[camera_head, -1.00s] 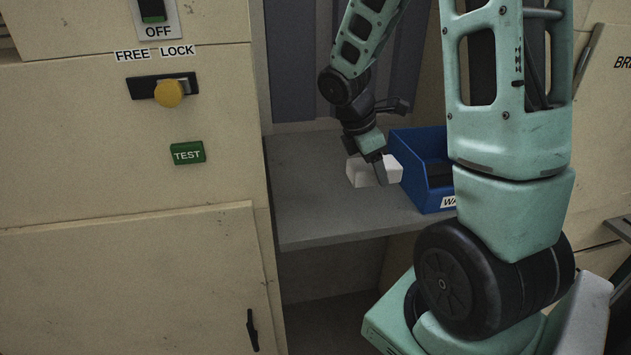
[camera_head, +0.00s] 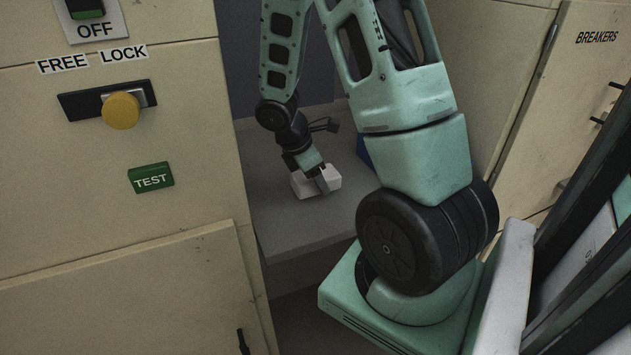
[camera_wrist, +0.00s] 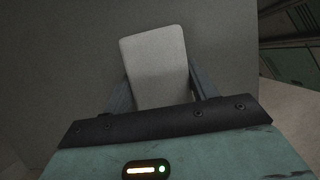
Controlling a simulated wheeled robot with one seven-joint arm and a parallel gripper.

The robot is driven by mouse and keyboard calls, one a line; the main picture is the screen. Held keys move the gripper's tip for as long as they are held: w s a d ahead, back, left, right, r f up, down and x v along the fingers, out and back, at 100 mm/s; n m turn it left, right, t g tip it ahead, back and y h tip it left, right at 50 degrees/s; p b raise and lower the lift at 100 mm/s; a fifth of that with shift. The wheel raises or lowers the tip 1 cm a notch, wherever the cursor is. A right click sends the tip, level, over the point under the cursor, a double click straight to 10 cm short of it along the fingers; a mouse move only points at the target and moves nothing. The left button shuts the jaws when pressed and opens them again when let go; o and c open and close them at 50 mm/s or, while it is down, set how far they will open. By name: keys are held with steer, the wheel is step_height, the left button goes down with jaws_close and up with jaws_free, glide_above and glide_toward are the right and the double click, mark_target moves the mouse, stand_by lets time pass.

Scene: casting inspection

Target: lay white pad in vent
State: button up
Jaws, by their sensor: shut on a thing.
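The white pad (camera_head: 304,184) is a pale block low over the grey shelf, in the middle of the head view. My gripper (camera_head: 322,180) is shut on it, with one finger in front of its near side. In the wrist view the pad (camera_wrist: 157,62) stands out between the two fingers of my gripper (camera_wrist: 160,94). I cannot tell whether the pad touches the shelf. No vent can be made out in either view.
The grey shelf (camera_head: 290,229) has bare room in front of the pad. A blue bin (camera_head: 363,152) is mostly hidden behind my arm. A cream cabinet at left carries a yellow knob (camera_head: 121,110) and a green TEST button (camera_head: 151,178). A BREAKERS cabinet (camera_head: 575,70) stands at right.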

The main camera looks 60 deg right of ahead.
steer(key=shift+f, duration=0.9)
steer(key=shift+f, duration=0.15)
steer(key=o, duration=0.9)
steer(key=shift+o, duration=0.2)
